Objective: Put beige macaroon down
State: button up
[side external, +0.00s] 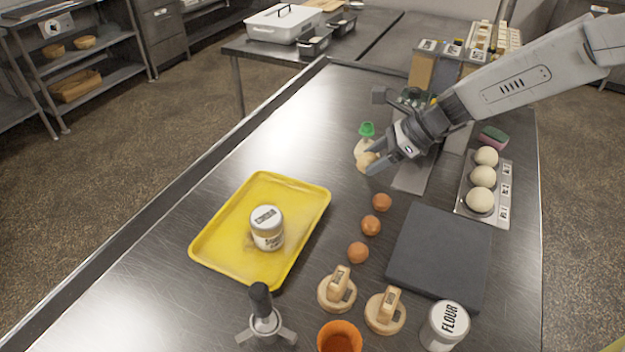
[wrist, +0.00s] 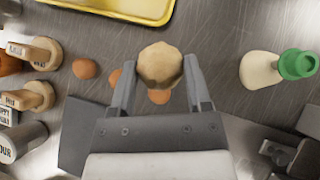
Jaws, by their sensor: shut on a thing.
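My gripper (side external: 374,160) is shut on the beige macaroon (wrist: 160,64), a pale tan rounded piece held between the two fingertips in the wrist view. In the side external view the macaroon (side external: 366,161) is small and partly covered by the fingers. It is beside a pale bottle with a green cap (side external: 367,130), which stands apart to the right in the wrist view (wrist: 262,70). Whether the macaroon touches the table is hard to tell.
A yellow tray (side external: 205,245) holds a white-lidded jar (side external: 267,230). Three brown balls (side external: 371,225) line up near a dark slab (side external: 440,250). Wooden stamps (side external: 337,290), a flour jar (side external: 445,325) and an orange cup (side external: 339,338) are in front. Three white balls (side external: 482,177) sit right.

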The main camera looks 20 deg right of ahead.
send_over(339, 185)
jog(key=s+d, duration=0.2)
jog(key=shift+w+d+f, duration=0.1)
jog(key=shift+f, duration=1.35)
jog(key=shift+w+d+f, duration=0.1)
jog(key=shift+f, duration=1.35)
jog(key=shift+w+f, duration=0.2)
jog(key=shift+f, duration=1.6)
jog(key=shift+f, duration=0.2)
jog(key=o, duration=0.9)
jog(key=shift+r, duration=0.25)
jog(key=shift+v, duration=5.95)
